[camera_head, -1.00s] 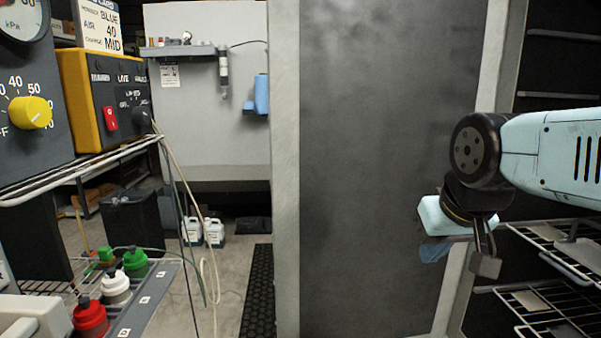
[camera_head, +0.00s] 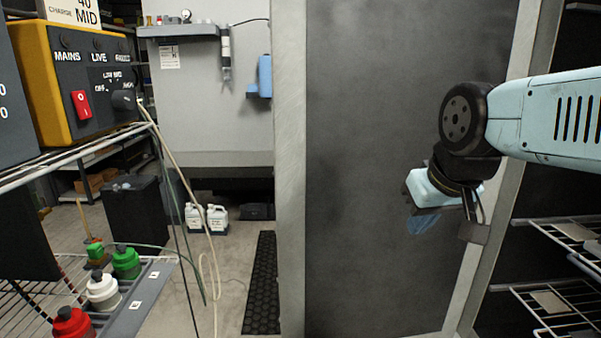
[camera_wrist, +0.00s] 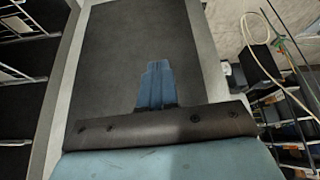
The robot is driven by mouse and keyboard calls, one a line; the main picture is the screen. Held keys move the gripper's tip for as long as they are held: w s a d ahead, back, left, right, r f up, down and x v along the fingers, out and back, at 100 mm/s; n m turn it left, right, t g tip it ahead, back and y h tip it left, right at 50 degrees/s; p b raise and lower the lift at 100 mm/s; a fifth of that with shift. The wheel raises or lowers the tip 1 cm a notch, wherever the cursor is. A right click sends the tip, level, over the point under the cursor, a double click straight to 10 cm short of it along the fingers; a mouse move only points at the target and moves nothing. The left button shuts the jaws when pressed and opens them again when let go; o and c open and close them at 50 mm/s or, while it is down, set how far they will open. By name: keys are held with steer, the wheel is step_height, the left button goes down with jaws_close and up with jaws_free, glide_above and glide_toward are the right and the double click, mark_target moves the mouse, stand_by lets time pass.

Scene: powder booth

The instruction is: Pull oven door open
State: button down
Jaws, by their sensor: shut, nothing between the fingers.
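The oven door (camera_head: 380,110) is a tall dark grey panel with pale grey edge strips, in the middle of the head view. It stands open, with the dark oven interior and its wire racks (camera_head: 560,240) showing to the right. My gripper (camera_head: 422,224) has blue fingers and is in front of the door's face, towards its right edge. In the wrist view the fingers (camera_wrist: 156,75) are together and empty, over the door panel (camera_wrist: 115,50). I cannot tell whether they touch it. No door handle shows.
At left, a yellow control box (camera_head: 80,80) sits on a wire shelf. Below are red, white and green capped bottles (camera_head: 102,290) on a rack. Hoses hang down near the floor gap. A black mat (camera_head: 262,285) and white jugs (camera_head: 205,218) lie beyond the door's left edge.

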steer(key=w+a+r+n+y, duration=0.1)
steer(key=w+a+r+n, duration=0.1)
steer(key=w+a+n, duration=0.3)
steer(key=w+a+r+n+y, duration=0.1)
steer(key=w+a+n, duration=0.15)
steer(key=w, duration=0.45)
steer(key=n+y, duration=0.3)
steer(key=n, duration=0.6)
glide_toward(294, 181)
step_height(294, 181, down, 4)
steer(key=s+a, duration=0.2)
steer(key=shift+w+f, duration=0.1)
steer(key=shift+w, duration=0.9)
steer(key=shift+w+a, duration=0.1)
steer(key=shift+w, duration=0.9)
steer(key=shift+w, duration=0.15)
